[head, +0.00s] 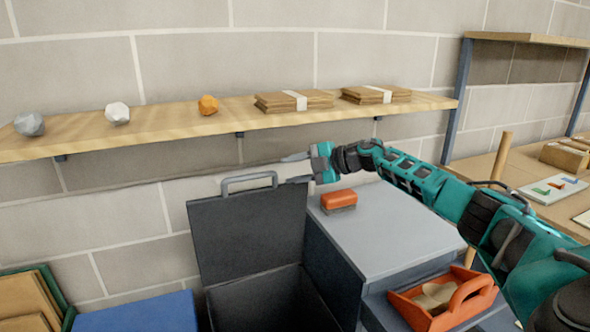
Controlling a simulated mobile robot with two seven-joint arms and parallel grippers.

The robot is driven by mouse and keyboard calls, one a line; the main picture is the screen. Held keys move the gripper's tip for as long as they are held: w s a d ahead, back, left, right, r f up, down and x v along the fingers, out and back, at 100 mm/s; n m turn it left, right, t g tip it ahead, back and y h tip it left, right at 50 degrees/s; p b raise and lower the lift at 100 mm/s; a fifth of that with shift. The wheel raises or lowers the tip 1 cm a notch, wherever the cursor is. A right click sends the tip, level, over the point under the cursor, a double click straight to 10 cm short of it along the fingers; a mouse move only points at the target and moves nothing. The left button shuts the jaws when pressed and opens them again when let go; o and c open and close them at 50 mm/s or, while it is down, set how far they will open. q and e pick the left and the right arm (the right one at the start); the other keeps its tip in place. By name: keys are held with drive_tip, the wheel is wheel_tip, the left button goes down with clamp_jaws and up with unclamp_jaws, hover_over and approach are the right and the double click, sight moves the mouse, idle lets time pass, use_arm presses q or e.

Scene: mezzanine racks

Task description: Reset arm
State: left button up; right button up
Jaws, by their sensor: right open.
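My right arm comes in from the right edge and reaches across to the left. My right gripper (287,169) is open and empty, its two fingers pointing left. It is in front of the wall, just below the wooden wall shelf (180,124). In the picture it is just right of the handle of the raised dark lid (247,230) and above the orange brush (339,200). The brush lies on the grey cabinet top (385,235). I cannot tell how far the fingers are from the lid. My left gripper is out of view.
The shelf holds grey, white and orange lumps and two stacks of folded brown cardboard (293,101). An open dark bin (265,305) stands below the lid. An orange caddy (440,300) is at front right, a blue box (135,312) at lower left, and a wooden bench (505,178) at right.

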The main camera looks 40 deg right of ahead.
idle(0.4)
drive_tip(key=s+a+f+m+t+y, duration=0.1)
drive_tip(key=s+a+f+m, duration=0.2)
drive_tip(key=a+f, duration=0.65)
drive_tip(key=s+a+f+m+t+y, duration=0.1)
drive_tip(key=s+a+f+m, duration=0.15)
drive_tip(key=a+f, duration=0.75)
drive_tip(key=s+a+f+m+g+h, duration=0.1)
drive_tip(key=s+a+f+m+h, duration=0.1)
drive_tip(key=s, duration=0.6)
drive_tip(key=s+a+f+m+g+h, duration=0.1)
drive_tip(key=s+a+f+m+h, duration=0.2)
drive_tip(key=s, duration=0.6)
drive_tip(key=s+a+f+m+g+h, duration=0.1)
drive_tip(key=s+a+f+m+h, duration=0.1)
drive_tip(key=s+a+f+m, duration=0.2)
drive_tip(key=s+f+m, duration=0.1)
drive_tip(key=s+m, duration=0.2)
drive_tip(key=s, duration=0.1)
drive_tip(key=shift+s+f+h, duration=0.25)
drive_tip(key=shift+h, duration=0.05)
drive_tip(key=shift+d+m, duration=0.2)
drive_tip(key=shift+m, duration=0.05)
